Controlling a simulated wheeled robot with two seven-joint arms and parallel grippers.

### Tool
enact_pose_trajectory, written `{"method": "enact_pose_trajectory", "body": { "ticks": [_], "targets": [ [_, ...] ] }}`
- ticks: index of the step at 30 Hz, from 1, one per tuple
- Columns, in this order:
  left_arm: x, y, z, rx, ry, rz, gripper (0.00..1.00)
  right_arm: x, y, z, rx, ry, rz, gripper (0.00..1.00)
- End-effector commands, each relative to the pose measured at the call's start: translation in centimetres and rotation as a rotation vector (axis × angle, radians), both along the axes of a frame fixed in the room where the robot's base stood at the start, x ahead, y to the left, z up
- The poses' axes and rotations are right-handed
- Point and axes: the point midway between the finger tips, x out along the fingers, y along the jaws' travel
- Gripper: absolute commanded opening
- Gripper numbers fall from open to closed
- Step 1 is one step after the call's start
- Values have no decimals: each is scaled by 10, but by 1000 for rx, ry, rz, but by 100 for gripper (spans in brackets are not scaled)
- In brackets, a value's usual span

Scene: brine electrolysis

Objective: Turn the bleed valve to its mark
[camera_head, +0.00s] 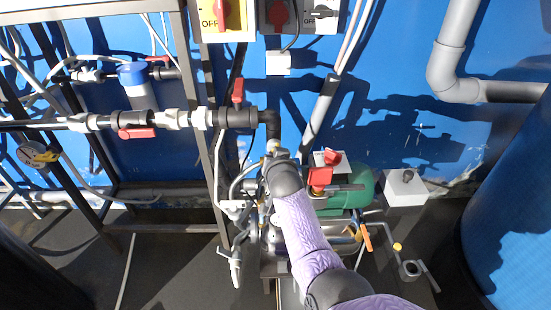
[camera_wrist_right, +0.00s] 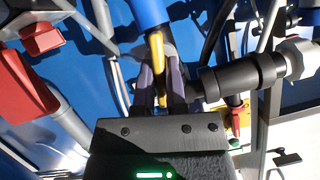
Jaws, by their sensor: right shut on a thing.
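My right gripper (camera_wrist_right: 161,88) is shut on a narrow yellow piece (camera_wrist_right: 156,58), which looks like a valve lever, perhaps that of the bleed valve. One finger is on each side of it, and a blue part stands just above it in the wrist view. In the head view my right arm reaches up from the bottom, and the gripper (camera_head: 276,150) is beside the lower end of a black elbow pipe (camera_head: 270,125). The gripped piece is mostly hidden there. I cannot make out a mark. My left gripper is not in view.
A black pipe (camera_wrist_right: 240,75) runs close right of the fingers. A red-handled valve (camera_head: 320,178) and green pump (camera_head: 358,190) stand right of my arm. Red levers (camera_head: 238,90) sit on the pipework at left. A blue tank (camera_head: 510,200) fills the right edge.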

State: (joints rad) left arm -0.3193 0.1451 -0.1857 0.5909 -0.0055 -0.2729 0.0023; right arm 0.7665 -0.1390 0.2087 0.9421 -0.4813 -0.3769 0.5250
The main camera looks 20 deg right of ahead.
Motion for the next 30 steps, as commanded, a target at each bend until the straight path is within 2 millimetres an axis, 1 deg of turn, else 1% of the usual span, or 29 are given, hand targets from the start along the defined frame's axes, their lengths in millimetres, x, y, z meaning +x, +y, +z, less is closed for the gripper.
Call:
{"method": "enact_pose_trajectory", "body": {
  "ticks": [1,6,12,20,30],
  "targets": [
    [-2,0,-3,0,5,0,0,0,1,-3,-27,11,1,0],
    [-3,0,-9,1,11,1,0,0,1,-3,-126,39,1,0],
    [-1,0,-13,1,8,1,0,0,1,-2,-201,60,0,0],
    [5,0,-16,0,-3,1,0,0,1,-1,-242,72,0,0],
    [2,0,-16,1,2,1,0,0,1,-1,-246,73,1,0]
  ]
}}
